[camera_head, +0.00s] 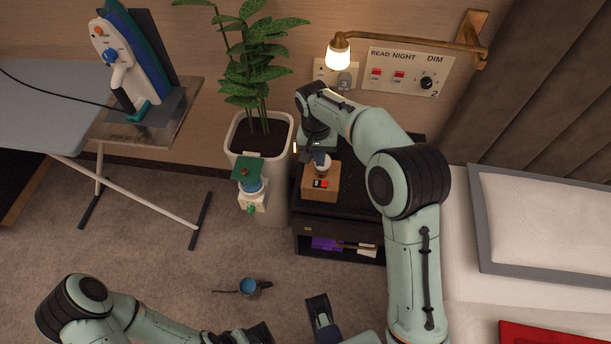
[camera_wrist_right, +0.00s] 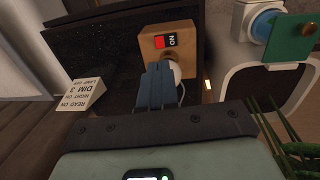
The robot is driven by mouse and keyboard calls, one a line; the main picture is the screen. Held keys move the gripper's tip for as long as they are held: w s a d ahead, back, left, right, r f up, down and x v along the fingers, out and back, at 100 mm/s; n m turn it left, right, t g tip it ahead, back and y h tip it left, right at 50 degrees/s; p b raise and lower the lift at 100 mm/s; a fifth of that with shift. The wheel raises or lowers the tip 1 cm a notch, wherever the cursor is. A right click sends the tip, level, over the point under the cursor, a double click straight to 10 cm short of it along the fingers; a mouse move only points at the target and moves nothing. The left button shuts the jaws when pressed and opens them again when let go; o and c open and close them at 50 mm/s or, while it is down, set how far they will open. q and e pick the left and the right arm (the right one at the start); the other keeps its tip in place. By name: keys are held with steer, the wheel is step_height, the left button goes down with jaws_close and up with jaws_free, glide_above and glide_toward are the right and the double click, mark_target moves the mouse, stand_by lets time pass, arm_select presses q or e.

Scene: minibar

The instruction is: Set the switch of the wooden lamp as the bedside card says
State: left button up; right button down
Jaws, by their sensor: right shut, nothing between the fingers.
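The wooden lamp (camera_head: 320,188) stands on the dark bedside table, a block with a pale round bulb and a red-and-black switch (camera_head: 320,183). In the right wrist view the lamp (camera_wrist_right: 180,37) shows the switch (camera_wrist_right: 165,41) marked ON, upside down. My right gripper (camera_head: 318,157) is shut and empty at the bulb, behind the switch. Its fingers (camera_wrist_right: 158,78) overlap the bulb; contact is unclear. The white card (camera_wrist_right: 82,97) stands on the table; DIM 3 reads clearly, and a blurred lamp line seems to say OFF.
The bedside table (camera_head: 306,238) has an open shelf. A planter (camera_head: 277,190) stands left of it, behind a white-and-green dispenser (camera_head: 252,203). A brass wall lamp (camera_head: 339,55) and a READ, NIGHT, DIM panel (camera_head: 408,70) are above. The bed (camera_head: 465,270) is right.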

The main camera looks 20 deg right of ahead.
mark_target(324, 185)
steer(key=shift+w+r, duration=0.15)
steer(key=shift+r, duration=0.4)
steer(key=shift+w+r, duration=0.15)
steer(key=shift+r, duration=0.4)
steer(key=shift+f, duration=0.15)
steer(key=f, duration=0.4)
steer(key=d+f+b, duration=0.1)
steer(key=f, duration=0.4)
steer(key=s+f+b, duration=0.1)
steer(key=f, duration=0.3)
steer(key=shift+d+f, duration=0.2)
steer(key=shift+f, duration=0.2)
